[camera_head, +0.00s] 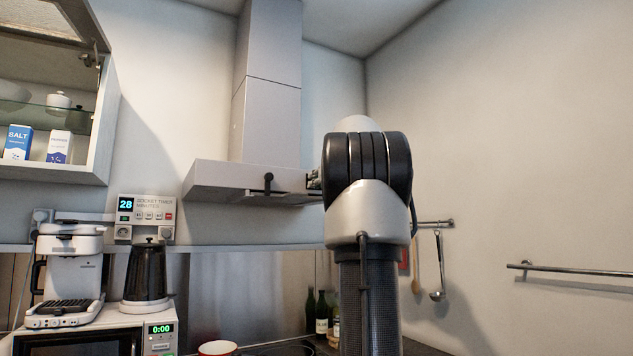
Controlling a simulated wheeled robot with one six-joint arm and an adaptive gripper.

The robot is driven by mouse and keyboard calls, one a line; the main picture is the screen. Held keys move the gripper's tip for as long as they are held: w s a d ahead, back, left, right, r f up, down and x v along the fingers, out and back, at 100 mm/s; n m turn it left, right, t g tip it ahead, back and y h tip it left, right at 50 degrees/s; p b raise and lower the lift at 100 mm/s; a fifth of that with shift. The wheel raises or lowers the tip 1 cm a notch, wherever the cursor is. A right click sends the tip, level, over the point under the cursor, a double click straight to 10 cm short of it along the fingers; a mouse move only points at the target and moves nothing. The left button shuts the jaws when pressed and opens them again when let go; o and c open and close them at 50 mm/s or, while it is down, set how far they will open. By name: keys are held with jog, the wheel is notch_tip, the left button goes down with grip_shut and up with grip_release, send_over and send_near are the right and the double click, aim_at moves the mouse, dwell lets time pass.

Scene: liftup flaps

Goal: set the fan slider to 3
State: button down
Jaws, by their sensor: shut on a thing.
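The grey range hood (215,178) hangs on the back wall in the middle of the view. A dark upright handle (268,184) stands out on its front face; I cannot tell whether this is the fan slider. My gripper (314,181) is mostly hidden behind my own arm, and only a small dark part shows at the right end of the hood's front. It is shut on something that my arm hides. No slider scale or number can be read on the hood.
An open wall cabinet (100,130) is at the upper left. A socket timer (146,217) reading 28, a coffee machine (70,265) and a dark kettle (148,270) stand below. Bottles (321,312) are under the hood. A wall rail (570,270) is at right. Space before the hood's left half is clear.

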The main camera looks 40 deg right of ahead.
jog(key=s+d, duration=0.1)
jog(key=d, duration=0.5)
jog(key=shift+s+d, duration=0.35)
jog(key=c, duration=1.5)
grip_release()
jog(key=shift+d, duration=0.1)
jog(key=shift+s, duration=0.15)
jog(key=v, duration=1.1)
jog(key=shift+s+f, duration=0.1)
jog(key=shift+s, duration=0.25)
